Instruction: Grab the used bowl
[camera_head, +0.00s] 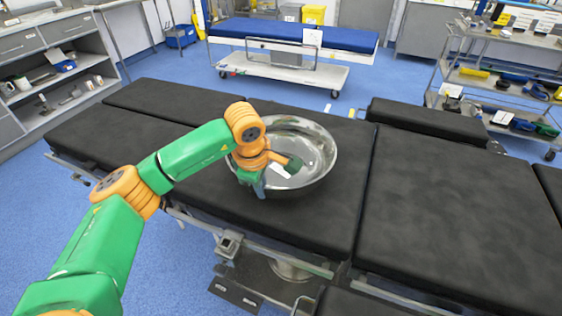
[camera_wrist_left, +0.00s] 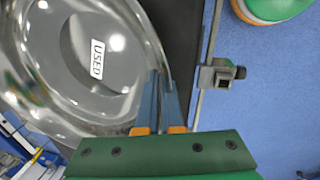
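The used bowl (camera_head: 312,150) is a large shiny metal bowl on the black operating table, with a white label inside. In the left wrist view the bowl (camera_wrist_left: 72,95) fills the left side and its label (camera_wrist_left: 97,59) reads "USED". My left gripper (camera_head: 262,190) is at the bowl's near-left rim, reaching down from above. In the left wrist view its two blue-grey fingers (camera_wrist_left: 163,80) are close together at the rim, one on the inner side and one on the outer, and look shut on it. The bowl looks upright. My right gripper is not in view.
The black padded operating table (camera_head: 450,215) has clear room right of the bowl. A metal side rail with a clamp (camera_wrist_left: 222,74) runs along its near edge. A blue-topped trolley (camera_head: 290,35) and a tool cart (camera_head: 500,75) stand behind.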

